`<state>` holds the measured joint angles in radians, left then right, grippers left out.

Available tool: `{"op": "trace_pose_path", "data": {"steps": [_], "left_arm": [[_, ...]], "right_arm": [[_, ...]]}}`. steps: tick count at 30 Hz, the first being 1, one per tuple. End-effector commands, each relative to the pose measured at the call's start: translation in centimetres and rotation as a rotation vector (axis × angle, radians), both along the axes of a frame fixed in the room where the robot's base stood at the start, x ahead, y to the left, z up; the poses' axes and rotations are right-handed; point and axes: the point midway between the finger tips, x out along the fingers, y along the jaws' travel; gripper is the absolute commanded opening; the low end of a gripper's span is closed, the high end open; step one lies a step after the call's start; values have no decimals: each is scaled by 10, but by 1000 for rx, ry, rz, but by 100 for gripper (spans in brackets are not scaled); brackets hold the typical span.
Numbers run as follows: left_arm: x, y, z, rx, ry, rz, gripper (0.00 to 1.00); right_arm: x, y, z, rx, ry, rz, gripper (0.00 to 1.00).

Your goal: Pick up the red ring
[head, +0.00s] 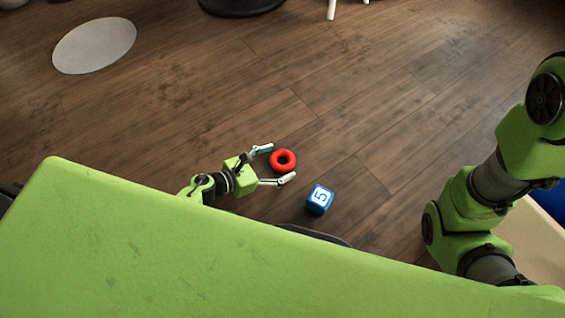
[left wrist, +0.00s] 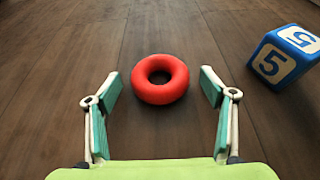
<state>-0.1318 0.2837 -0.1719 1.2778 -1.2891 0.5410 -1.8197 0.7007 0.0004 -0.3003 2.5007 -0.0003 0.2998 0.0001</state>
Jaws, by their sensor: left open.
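The red ring (head: 283,171) lies flat on the wooden floor. It also shows in the left wrist view (left wrist: 160,92), just ahead of and centred between the fingertips. My left gripper (head: 277,165) is open and empty, with one finger to either side of the line to the ring. In the left wrist view my left gripper (left wrist: 160,88) shows both fingers spread, with gaps between them and the ring. My right arm is at the right of the head view, but its gripper is not seen.
A blue block (head: 320,199) with a white 5 stands on the floor right of the ring; the left wrist view shows it too (left wrist: 287,57). A pale round disc (head: 94,45) and a dark base (head: 240,4) are farther off. Floor beyond the ring is clear.

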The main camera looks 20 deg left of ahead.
Motion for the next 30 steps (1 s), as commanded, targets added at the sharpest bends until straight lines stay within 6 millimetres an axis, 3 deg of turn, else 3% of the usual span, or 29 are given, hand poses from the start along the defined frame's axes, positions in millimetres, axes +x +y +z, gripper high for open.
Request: {"op": "trace_pose_path", "data": {"steps": [7,11,12,23,30], "left_arm": [[2,-2,-1,-1,2,2,73],[2,-1,-1,0,1,1,39],[2,-1,-1,0,1,1,36],[2,-1,1,0,1,1,35],[2,-1,17,1,1,1,35]], "right_arm": [[0,0,-1,0,-1,0,15],[0,0,-1,0,-1,0,15],[0,0,-1,0,-1,0,15],[0,0,1,0,0,0,15],[0,0,16,0,0,0,15]]}}
